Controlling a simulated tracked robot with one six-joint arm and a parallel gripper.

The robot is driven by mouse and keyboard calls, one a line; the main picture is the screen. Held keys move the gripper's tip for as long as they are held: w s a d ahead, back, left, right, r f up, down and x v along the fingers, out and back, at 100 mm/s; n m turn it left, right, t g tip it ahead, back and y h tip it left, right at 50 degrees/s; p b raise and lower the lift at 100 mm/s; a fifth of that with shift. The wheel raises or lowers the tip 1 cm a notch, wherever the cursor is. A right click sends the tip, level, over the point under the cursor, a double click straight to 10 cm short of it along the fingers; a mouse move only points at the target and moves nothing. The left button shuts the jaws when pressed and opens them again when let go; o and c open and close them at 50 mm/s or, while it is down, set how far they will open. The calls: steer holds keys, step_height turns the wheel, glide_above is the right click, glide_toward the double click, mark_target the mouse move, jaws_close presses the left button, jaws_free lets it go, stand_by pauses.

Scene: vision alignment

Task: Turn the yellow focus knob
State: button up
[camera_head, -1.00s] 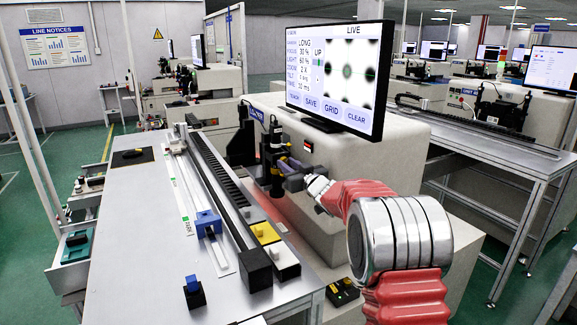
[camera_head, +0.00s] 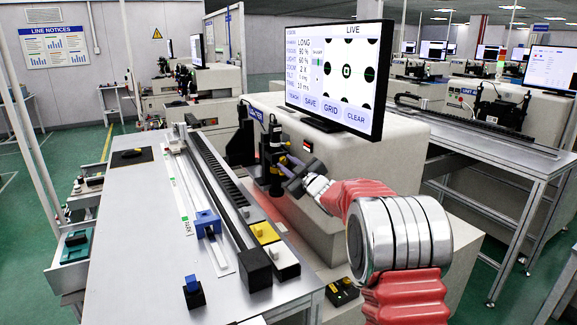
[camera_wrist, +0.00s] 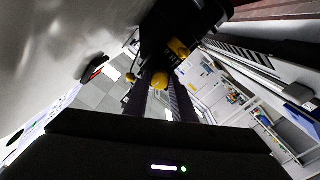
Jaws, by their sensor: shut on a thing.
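In the wrist view, a yellow knob (camera_wrist: 159,81) sits between the two dark fingers of my gripper (camera_wrist: 161,92), which is shut on it. In the head view, my gripper (camera_head: 284,167) reaches left to the dark camera column (camera_head: 266,158) and hides most of the knob.
Two more yellow parts show in the wrist view, one up right (camera_wrist: 179,48) and one at left (camera_wrist: 130,78). A long black rail (camera_head: 215,180) runs along the grey table (camera_head: 140,240). Yellow and white blocks (camera_head: 265,233) stand beside the rail.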

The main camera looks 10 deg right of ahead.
steer(key=shift+n, duration=1)
steer(key=shift+f, duration=0.1)
steer(key=o, duration=1.1)
steer(key=shift+c, duration=0.2)
steer(key=shift+s, duration=0.1)
steer(key=v, duration=1.3)
steer(key=shift+s, duration=0.25)
steer(key=shift+d, duration=0.1)
